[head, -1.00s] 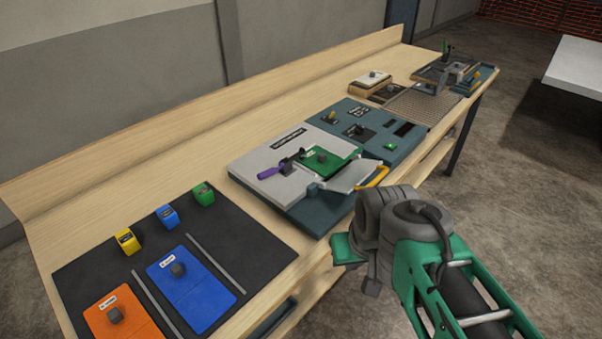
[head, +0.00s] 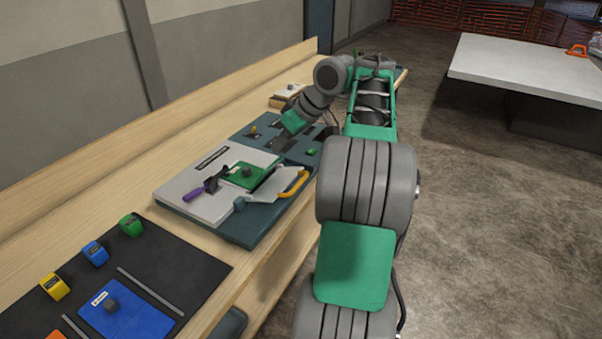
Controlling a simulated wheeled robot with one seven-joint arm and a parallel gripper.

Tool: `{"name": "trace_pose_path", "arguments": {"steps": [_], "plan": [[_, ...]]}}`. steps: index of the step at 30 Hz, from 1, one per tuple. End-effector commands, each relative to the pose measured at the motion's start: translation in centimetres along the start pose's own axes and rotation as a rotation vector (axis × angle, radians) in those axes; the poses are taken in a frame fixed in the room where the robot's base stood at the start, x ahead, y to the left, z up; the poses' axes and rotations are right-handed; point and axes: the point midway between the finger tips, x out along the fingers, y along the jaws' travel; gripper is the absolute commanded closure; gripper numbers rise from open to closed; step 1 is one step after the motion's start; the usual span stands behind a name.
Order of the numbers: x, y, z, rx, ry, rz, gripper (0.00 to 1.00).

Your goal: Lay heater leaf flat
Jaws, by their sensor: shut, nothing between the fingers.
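The heater leaf looks to be the pale metal plate (head: 270,188) with a yellow handle (head: 295,187), at the right side of the grey console board (head: 185,190). It sits tilted, its handle side out toward the bench's front edge. My gripper (head: 279,143) is shut and empty, beyond the leaf, over the dark control panel. Its fingertips are small and partly unclear; contact with the panel cannot be told.
The dark teal control panel (head: 245,130) has switches and a green button. Black mat (head: 180,258) in front holds coloured blocks, a blue plate (head: 125,315) and grey bars. My arm hides the bench's right part. A white table (head: 520,65) stands far right.

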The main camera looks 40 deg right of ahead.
Motion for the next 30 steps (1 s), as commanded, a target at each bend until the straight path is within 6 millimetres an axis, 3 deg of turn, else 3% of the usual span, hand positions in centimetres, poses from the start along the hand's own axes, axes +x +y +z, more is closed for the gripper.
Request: {"name": "trace_pose_path", "arguments": {"steps": [1, 3, 6, 11, 24, 30], "plan": [[-1.2, 3.2, 2.2, -0.015, 0.008, 0.007, 1.00], [-2.6, 5.7, 4.6, -0.049, 0.015, 0.011, 1.00], [-3.4, 7.1, 6.5, -0.078, 0.018, 0.011, 1.00], [-1.6, 7.2, 7.0, -0.086, 0.018, 0.008, 1.00], [7.4, 7.3, 7.3, -0.082, 0.018, 0.009, 1.00], [8.9, 7.6, 9.0, -0.083, 0.019, 0.011, 1.00]]}}
